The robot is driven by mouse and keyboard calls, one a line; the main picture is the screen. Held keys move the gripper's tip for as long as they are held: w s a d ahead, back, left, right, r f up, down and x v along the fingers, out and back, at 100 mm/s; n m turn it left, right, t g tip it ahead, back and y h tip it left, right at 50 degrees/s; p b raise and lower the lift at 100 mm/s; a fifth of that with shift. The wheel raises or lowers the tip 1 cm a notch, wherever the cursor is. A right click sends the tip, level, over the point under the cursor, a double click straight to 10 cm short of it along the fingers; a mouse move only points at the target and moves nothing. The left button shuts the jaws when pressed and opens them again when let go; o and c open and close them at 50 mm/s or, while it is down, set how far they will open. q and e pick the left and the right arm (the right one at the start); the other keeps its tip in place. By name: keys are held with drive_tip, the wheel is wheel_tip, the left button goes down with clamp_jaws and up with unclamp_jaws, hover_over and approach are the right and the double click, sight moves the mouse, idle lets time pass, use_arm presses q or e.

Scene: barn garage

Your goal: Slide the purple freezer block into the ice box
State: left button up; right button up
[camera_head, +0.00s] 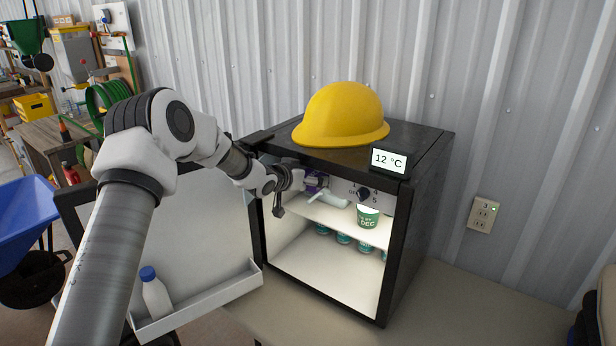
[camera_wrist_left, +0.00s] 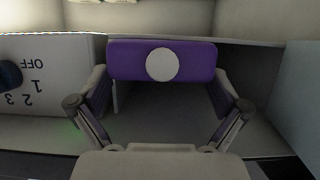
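The purple freezer block (camera_wrist_left: 190,62), a slab with a white round spot, lies crosswise ahead of my left gripper in the left wrist view. My left gripper (camera_wrist_left: 161,82) has its fingers spread to the block's width, one tip at each end, and appears shut on it. In the head view the block (camera_head: 316,181) shows only partly at the upper left of the fridge's inside, behind my left gripper (camera_head: 298,183). The ice box is beside the dial panel (camera_head: 372,192); how deep the block sits in it is hidden. My right gripper is not in view.
The black fridge (camera_head: 418,225) stands with its door (camera_head: 190,225) open to the left. A green cup (camera_head: 368,218) and several jars stand inside. A bottle (camera_head: 155,297) stands in the door rack.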

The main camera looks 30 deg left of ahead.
use_arm(q)
drive_tip(key=shift+f, duration=0.1)
drive_tip(key=d+v, duration=0.1)
drive_tip(key=v, duration=1.1)
drive_tip(key=shift+a, duration=0.4)
